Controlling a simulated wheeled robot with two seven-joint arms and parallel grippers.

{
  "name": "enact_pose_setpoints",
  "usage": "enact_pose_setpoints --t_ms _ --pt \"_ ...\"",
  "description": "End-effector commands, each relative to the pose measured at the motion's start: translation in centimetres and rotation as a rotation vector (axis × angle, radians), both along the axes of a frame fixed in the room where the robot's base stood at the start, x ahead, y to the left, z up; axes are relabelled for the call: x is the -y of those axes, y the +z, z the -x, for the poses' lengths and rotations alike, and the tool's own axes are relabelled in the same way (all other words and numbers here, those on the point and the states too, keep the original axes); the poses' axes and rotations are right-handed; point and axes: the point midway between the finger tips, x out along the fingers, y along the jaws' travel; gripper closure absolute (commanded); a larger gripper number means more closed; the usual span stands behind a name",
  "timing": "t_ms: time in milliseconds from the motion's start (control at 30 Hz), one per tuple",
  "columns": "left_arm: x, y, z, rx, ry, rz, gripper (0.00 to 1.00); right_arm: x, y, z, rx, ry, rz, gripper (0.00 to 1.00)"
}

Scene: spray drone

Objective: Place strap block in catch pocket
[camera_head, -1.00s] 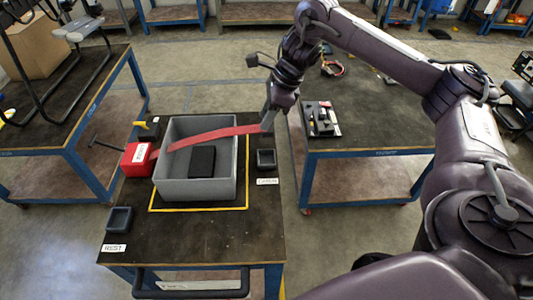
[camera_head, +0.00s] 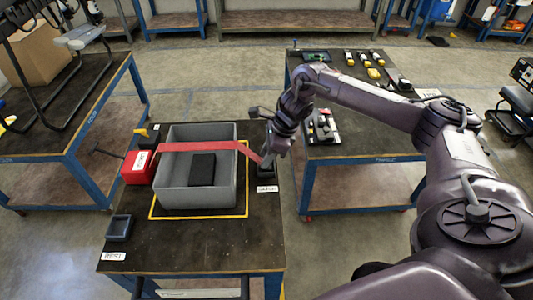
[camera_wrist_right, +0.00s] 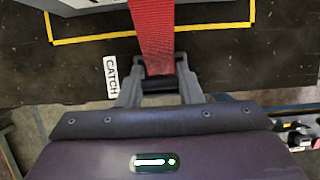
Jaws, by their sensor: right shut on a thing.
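My right gripper (camera_head: 267,161) is over the catch pocket (camera_head: 266,173), beside the CATCH label. It is shut on the strap block, which is mostly hidden between the fingers; a dark part of the strap block (camera_wrist_right: 160,86) shows in the right wrist view. The red strap (camera_head: 197,147) runs from the red box (camera_head: 137,167) across the top of the grey bin to the gripper, bending down at its right end. The gripper hides much of the pocket, so I cannot tell whether the block is inside it. My left gripper is not in view.
The grey bin (camera_head: 170,200) holds a black block (camera_head: 202,169) and stands inside a yellow outline. The REST pocket (camera_head: 119,228) is at the table's front left. Another table (camera_head: 350,146) with small parts stands to the right.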

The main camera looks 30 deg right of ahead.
Motion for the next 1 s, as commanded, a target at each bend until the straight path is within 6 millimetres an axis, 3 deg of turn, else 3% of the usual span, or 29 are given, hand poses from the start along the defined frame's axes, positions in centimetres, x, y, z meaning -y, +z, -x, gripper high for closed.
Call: enact_pose_setpoints --t_ms 67,100,233,633,1000 --pt "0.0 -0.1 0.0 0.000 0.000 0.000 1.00 0.0 -0.1 0.0 0.000 0.000 0.000 0.91" --pt "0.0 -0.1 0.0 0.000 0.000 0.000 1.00 0.0 0.0 0.0 0.000 0.000 0.000 0.62" --pt "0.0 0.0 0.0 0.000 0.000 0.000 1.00 0.0 0.0 0.0 0.000 0.000 0.000 0.46" --pt "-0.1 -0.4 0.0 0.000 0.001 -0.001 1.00 0.3 0.8 0.0 0.005 -0.001 0.000 0.46" --pt "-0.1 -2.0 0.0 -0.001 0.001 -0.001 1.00 2.7 7.7 1.5 0.006 -0.001 0.001 0.46"
